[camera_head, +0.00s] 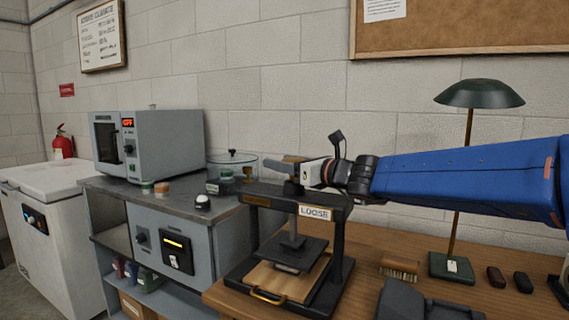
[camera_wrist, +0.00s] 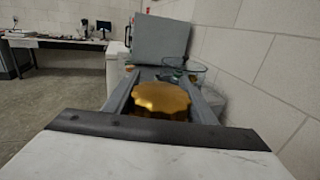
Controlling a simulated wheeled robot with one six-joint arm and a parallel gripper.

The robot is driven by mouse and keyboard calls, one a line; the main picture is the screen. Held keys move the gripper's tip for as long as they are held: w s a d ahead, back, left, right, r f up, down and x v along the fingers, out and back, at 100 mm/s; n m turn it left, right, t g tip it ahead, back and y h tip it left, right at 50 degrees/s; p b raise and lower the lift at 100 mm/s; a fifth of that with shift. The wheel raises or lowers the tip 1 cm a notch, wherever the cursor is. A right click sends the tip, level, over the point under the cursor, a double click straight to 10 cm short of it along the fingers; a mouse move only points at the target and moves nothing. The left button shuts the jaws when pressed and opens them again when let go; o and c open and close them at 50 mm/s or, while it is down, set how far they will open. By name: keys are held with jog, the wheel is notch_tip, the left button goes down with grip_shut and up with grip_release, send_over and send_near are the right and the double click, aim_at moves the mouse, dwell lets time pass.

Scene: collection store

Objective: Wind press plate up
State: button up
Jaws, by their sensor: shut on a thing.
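The press (camera_head: 348,240) is a black frame on the wooden bench, with a tag reading "LOOSE" on its crossbar. Its dark press plate (camera_head: 288,250) hangs level on the central screw, above a wooden board (camera_head: 262,280) with a brass handle. A small dark block seems to lie under the plate. My gripper (camera_head: 291,170) reaches in from the right and sits at the top of the screw. In the wrist view, its fingers are shut on a scalloped gold knob (camera_wrist: 162,97). The fingers hide most of the knob in the head view.
A glass dish (camera_head: 232,166) and a grey oven (camera_head: 148,142) stand on the grey cabinet at left. A green lamp (camera_head: 480,94), a brush (camera_head: 399,268) and a dark tray (camera_head: 420,303) are on the bench at right. The block wall runs close behind.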

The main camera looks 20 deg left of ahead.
jog(key=n+g, duration=0.1)
jog(key=g, duration=0.1)
jog(key=s+n+g+y, duration=0.1)
jog(key=n+g, duration=0.1)
jog(key=g, duration=0.1)
jog(key=n+g, duration=0.2)
jog(key=g, duration=0.1)
jog(key=shift+s+a, duration=0.1)
jog(key=shift+s, duration=0.15)
jog(key=n+g, duration=0.1)
jog(key=g, duration=0.1)
jog(key=s+n+g+h, duration=0.1)
jog(key=n+g, duration=0.1)
jog(key=g, duration=0.1)
jog(key=n+g, duration=0.2)
jog(key=shift+s+d+g+h, duration=0.2)
jog(key=shift+s+g+h, duration=0.1)
jog(key=shift+s+h, duration=0.1)
jog(key=o, duration=1)
jog(key=shift+o, duration=0.2)
jog(key=shift+d, duration=0.1)
jog(key=v, duration=1.7)
jog(key=shift+w, duration=0.25)
jog(key=shift+s, duration=0.1)
